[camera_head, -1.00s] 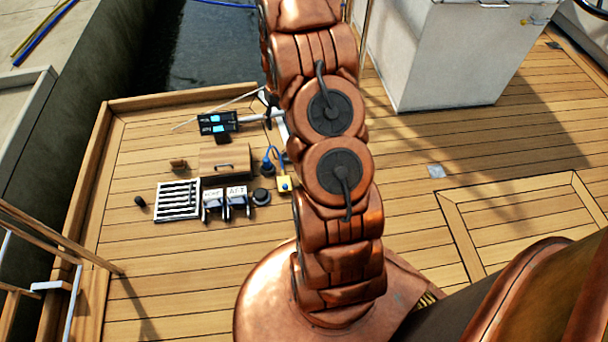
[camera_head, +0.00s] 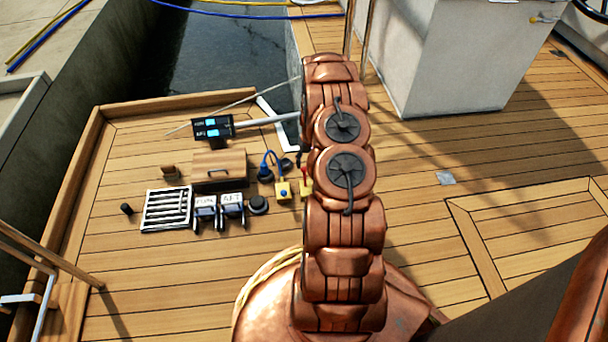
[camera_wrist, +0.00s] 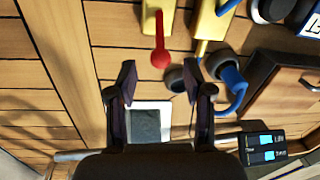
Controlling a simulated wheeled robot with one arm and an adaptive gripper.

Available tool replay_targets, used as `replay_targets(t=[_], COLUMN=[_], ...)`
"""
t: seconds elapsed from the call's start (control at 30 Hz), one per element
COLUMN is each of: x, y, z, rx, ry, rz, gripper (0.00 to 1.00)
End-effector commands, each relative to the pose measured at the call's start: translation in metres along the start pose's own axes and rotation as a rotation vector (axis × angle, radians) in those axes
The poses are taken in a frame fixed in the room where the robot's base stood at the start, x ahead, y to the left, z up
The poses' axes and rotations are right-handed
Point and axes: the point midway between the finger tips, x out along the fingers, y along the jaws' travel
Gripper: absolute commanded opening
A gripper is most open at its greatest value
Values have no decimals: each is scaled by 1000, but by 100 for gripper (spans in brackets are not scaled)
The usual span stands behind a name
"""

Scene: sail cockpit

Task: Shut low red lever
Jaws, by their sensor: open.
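The red lever (camera_head: 305,174) stands on a small yellow base (camera_head: 306,188) just left of my arm in the head view, partly hidden by it. In the wrist view the red lever (camera_wrist: 160,50) points down the picture from its yellow base (camera_wrist: 157,18), with its round knob toward my gripper (camera_wrist: 161,82). My gripper is open, with one finger on each side and nothing between them. The knob appears just beyond the fingertips, roughly centred; I cannot tell the exact distance. In the head view my gripper is hidden behind my arm.
A display unit (camera_head: 213,128) is behind.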

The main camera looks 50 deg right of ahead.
Motion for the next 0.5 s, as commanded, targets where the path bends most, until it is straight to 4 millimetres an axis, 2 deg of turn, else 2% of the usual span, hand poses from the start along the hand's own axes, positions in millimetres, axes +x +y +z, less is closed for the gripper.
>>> replay_targets(t=[0.3,0.5], x=[48,66], y=[1,0], z=[1,0], rx=[0,0], ry=[-2,-1], rz=[-1,-1], gripper=[51,51])
